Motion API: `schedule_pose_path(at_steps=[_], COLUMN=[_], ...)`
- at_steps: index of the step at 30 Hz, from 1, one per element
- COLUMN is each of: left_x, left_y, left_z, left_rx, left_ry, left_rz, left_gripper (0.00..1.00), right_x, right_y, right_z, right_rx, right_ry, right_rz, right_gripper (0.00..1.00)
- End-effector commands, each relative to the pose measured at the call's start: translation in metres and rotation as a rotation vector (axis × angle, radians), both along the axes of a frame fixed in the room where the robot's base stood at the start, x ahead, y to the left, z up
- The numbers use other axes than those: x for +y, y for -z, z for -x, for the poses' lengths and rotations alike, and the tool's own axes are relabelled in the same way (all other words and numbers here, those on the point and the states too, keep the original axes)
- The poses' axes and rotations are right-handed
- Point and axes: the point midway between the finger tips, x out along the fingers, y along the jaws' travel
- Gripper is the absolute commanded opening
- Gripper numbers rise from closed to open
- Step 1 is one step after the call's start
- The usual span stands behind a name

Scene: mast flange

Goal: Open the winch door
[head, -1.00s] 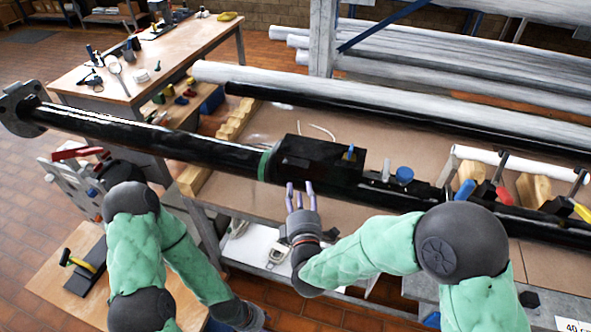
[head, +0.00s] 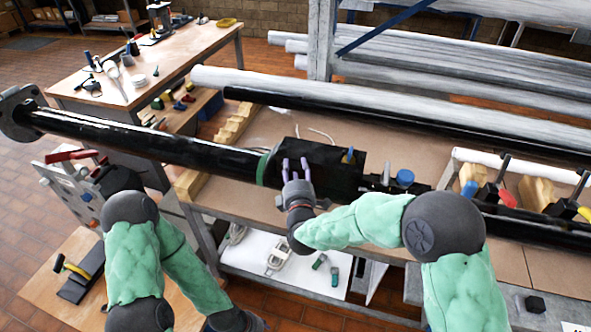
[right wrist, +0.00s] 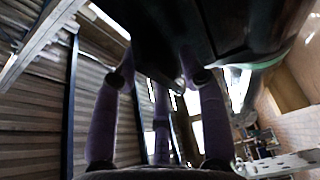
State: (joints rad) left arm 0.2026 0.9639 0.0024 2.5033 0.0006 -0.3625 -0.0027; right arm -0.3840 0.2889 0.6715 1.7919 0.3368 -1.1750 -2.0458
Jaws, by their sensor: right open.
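A long black mast (head: 150,143) lies across the bench, with a green ring (head: 263,168) around it. The winch door's edges cannot be made out against the black. My right gripper (head: 296,165) is open and empty, its purple fingers in front of the housing's left part. In the right wrist view the open fingers (right wrist: 163,82) reach up to a dark surface (right wrist: 150,30); contact cannot be told. My left wrist (head: 235,320) shows at the bottom edge; its fingers are cut off.
A blue-topped fitting (head: 405,177) and clamps with wooden blocks (head: 537,191) stand right of the housing. White tubes (head: 390,97) lie behind the mast. A lower shelf (head: 300,272) holds small parts. A wooden workbench (head: 150,70) with tools stands at the back left.

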Motion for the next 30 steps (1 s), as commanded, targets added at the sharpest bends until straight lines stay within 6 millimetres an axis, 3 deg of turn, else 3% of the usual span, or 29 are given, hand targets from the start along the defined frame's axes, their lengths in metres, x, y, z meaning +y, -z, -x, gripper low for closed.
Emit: schedule_pose_path(at_steps=[3,8,20,30], left_x=[0.000,0.000,0.000,0.000], left_y=[0.000,0.000,-0.006,-0.047], left_z=[0.000,0.000,0.000,0.000], left_rx=[0.000,0.000,0.000,0.000], left_ry=[0.000,0.000,0.000,0.000], left_rz=[0.000,0.000,0.000,0.000], left_gripper=[0.43,0.43,0.43,0.43], right_x=[0.000,0.000,0.000,-0.003], right_y=[0.000,0.000,-0.003,-0.022], right_z=[0.000,0.000,0.000,-0.006], right_rx=[0.000,0.000,0.012,0.106], right_ry=[0.000,0.000,0.000,0.001], right_rz=[0.000,0.000,-0.004,-0.034], right_gripper=[0.42,0.00,0.00,0.00])
